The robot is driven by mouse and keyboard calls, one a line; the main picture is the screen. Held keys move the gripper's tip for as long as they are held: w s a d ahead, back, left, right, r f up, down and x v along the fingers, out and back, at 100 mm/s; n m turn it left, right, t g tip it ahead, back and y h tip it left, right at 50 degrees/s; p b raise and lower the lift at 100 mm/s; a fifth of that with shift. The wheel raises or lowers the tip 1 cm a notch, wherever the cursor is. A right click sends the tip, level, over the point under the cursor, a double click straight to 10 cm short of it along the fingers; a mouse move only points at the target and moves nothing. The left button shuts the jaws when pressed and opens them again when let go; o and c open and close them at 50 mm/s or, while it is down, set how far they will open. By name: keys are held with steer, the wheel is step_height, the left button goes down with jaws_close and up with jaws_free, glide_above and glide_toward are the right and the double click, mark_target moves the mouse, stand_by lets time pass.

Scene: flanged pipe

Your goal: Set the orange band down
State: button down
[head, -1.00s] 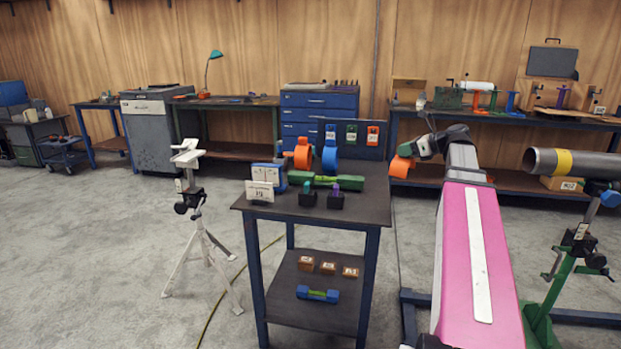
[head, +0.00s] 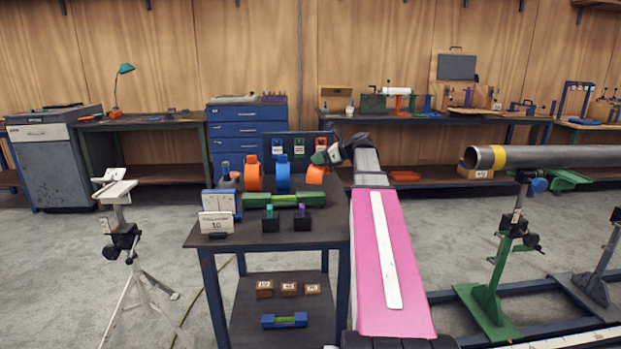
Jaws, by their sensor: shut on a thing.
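My gripper (head: 325,158) is shut on an orange band (head: 316,174). It holds the band at the right rear of the dark-topped table (head: 318,236), in front of the back panel and just below its orange-marked card (head: 321,143). I cannot tell whether the band touches the table or its rest. A second orange band (head: 253,175) and a blue band (head: 284,174) stand upright in a row to its left. The fingertips are small and partly hidden by the wrist.
A green level-like tool (head: 284,201), two small black blocks and a white numbered display (head: 217,224) occupy the table's front. A white tripod stand (head: 118,215) is at left. A steel pipe with a yellow ring (head: 560,157) rests on stands at right.

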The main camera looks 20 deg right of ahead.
steer(key=shift+w+d+f, duration=0.45)
steer(key=shift+w+f, duration=0.55)
steer(key=shift+f, duration=0.35)
steer(key=shift+w+d+f, duration=0.45)
steer(key=shift+w+f, duration=0.6)
steer(key=shift+f, duration=0.3)
steer(key=shift+w+d+f, duration=0.45)
steer(key=shift+w+f, duration=0.55)
steer(key=shift+f, duration=0.35)
steer(key=c, duration=1.1)
jaws_free()
steer(key=shift+f, duration=0.1)
steer(key=v, duration=1.2)
